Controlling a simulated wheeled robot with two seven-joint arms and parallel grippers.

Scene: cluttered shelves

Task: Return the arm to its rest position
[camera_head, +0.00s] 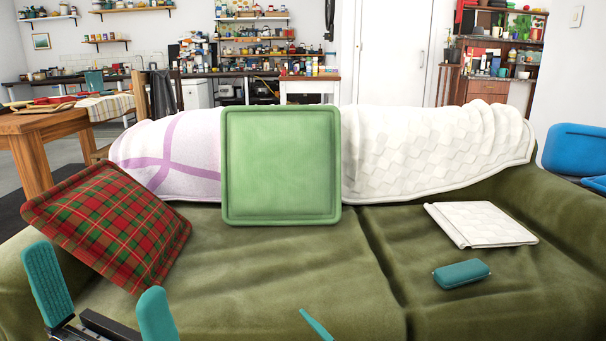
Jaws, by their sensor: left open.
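My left gripper (98,272) is at the lower left of the head view, in front of the sofa seat. Its two teal fingers stand wide apart with nothing between them. The red plaid pillow (108,225) leans at a tilt just beyond it, against the left armrest. A thin teal sliver at the bottom edge looks like a fingertip of my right gripper (316,324); the rest of it is out of frame.
The green sofa (290,270) fills the foreground. A light green pillow (281,165) stands upright at its back. A folded white cloth (480,224) and a teal case (461,274) lie on the right seat. A wooden table (60,122) stands at left.

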